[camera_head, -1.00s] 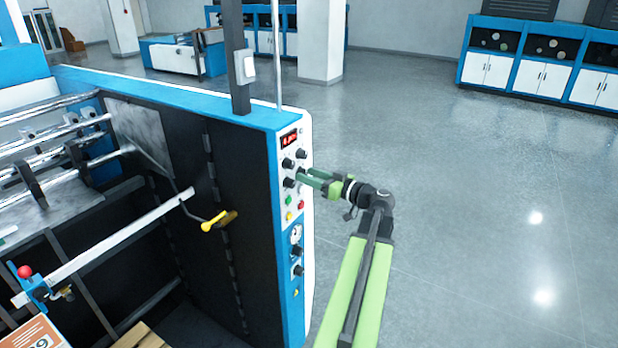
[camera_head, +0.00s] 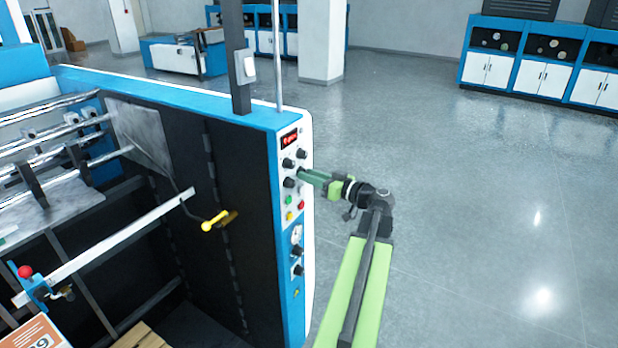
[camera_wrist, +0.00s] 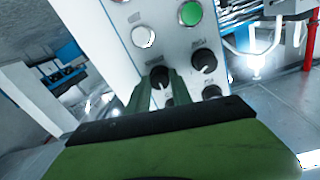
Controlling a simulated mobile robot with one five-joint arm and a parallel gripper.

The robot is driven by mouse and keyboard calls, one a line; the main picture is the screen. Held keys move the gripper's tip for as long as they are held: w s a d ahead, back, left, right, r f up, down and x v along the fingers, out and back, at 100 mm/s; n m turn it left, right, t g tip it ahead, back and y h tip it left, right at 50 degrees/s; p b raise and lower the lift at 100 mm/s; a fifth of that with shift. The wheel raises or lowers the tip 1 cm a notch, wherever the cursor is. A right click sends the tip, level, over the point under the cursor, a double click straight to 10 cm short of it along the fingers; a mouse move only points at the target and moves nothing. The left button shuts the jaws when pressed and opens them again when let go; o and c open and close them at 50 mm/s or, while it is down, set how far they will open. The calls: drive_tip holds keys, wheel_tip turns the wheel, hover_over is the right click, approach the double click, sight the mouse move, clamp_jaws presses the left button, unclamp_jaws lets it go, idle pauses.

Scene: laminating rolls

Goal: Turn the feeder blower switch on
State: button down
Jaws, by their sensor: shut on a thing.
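The machine's control panel (camera_head: 291,220) has a red display, several black knobs and coloured buttons. My gripper (camera_head: 305,175) reaches the panel from the right, at the upper knobs. In the wrist view, my gripper's green fingers (camera_wrist: 160,95) are closed on a black knob (camera_wrist: 159,76). The fingers hide part of this knob, and its label is too small to read. Another black knob (camera_wrist: 204,60) is beside it on the right. A green button (camera_wrist: 190,13) and a white button (camera_wrist: 143,37) are higher in the wrist view.
The blue and black machine (camera_head: 190,108) fills the left side. A yellow handle (camera_head: 218,221) sticks out from its dark side plate. Open grey floor (camera_head: 480,200) lies to the right of the panel. Blue and white cabinets (camera_head: 540,68) stand at the far wall.

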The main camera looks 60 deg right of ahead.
drive_tip(key=m, duration=0.5)
drive_tip(key=m+p, duration=0.1)
drive_tip(key=m, duration=0.5)
drive_tip(key=shift+d+r+g+y, duration=0.1)
drive_tip(key=shift+r+g+y, duration=0.1)
drive_tip(key=shift+g+y, duration=0.1)
drive_tip(key=shift+m, duration=0.3)
drive_tip(key=c, duration=1.1)
unclamp_jaws()
drive_tip(key=shift+c, duration=0.2)
drive_tip(key=shift+s, duration=0.1)
drive_tip(key=s+p, duration=0.1)
drive_tip(key=s, duration=1.6)
drive_tip(key=shift+s+a+r, duration=0.15)
drive_tip(key=shift+a+r, duration=0.2)
